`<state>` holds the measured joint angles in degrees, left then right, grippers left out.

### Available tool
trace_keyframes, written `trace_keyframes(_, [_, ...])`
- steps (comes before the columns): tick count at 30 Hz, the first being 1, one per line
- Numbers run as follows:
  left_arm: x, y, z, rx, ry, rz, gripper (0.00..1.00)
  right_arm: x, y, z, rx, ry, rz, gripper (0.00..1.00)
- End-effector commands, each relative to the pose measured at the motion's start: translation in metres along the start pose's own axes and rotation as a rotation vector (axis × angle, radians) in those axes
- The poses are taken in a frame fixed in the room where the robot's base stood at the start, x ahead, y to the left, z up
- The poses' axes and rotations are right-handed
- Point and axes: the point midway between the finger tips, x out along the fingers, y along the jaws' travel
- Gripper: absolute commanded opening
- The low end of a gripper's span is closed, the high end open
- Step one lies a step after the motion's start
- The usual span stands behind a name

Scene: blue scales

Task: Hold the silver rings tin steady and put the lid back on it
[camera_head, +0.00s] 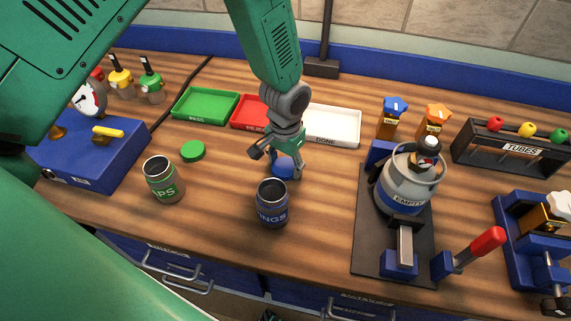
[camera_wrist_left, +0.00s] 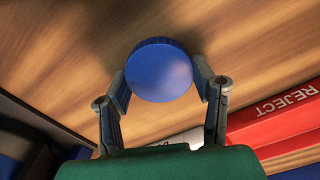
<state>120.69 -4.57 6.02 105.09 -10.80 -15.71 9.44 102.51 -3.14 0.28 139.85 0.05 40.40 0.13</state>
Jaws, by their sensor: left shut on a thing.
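The rings tin (camera_head: 271,213) stands upright on the bench, dark metal with a blue label reading "...NGS". Its top is open and its inside is dark. My left gripper (camera_head: 283,166) is just behind the tin, pointing down. It is shut on the round blue lid (camera_head: 284,172). In the left wrist view the lid (camera_wrist_left: 160,72) sits between the two fingertips, with wood below it. The lid is apart from the tin's mouth; I cannot tell whether it touches the bench. My right gripper is not in view, and nothing holds the tin.
A similar open tin with a green label (camera_head: 163,182) stands to the left, its green lid (camera_head: 193,151) behind it. Green (camera_head: 204,119), red (camera_head: 240,124) and white (camera_head: 335,144) trays lie behind. A gas canister (camera_head: 407,181) in a stand is on the right.

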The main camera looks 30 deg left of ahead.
Motion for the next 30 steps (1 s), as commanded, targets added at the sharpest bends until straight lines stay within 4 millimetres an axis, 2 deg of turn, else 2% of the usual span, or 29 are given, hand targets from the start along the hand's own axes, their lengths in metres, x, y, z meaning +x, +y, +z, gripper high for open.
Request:
trace_keyframes(5, [-0.024, 0.001, -0.002, 0.000, 0.006, 0.000, 0.36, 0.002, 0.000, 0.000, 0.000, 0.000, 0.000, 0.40])
trace_keyframes(9, [-0.054, 0.000, -0.001, 0.000, 0.007, 0.001, 0.36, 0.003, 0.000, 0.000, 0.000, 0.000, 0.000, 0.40])
trace_keyframes(15, [-0.087, 0.000, -0.001, -0.001, 0.004, 0.001, 0.36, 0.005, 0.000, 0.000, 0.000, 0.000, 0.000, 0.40])
trace_keyframes(21, [-0.099, 0.000, -0.001, 0.000, 0.001, 0.001, 0.36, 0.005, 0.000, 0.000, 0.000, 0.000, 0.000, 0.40])
trace_keyframes(30, [-0.099, 0.000, 0.000, 0.000, 0.001, 0.001, 0.36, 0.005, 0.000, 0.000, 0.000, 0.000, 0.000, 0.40])
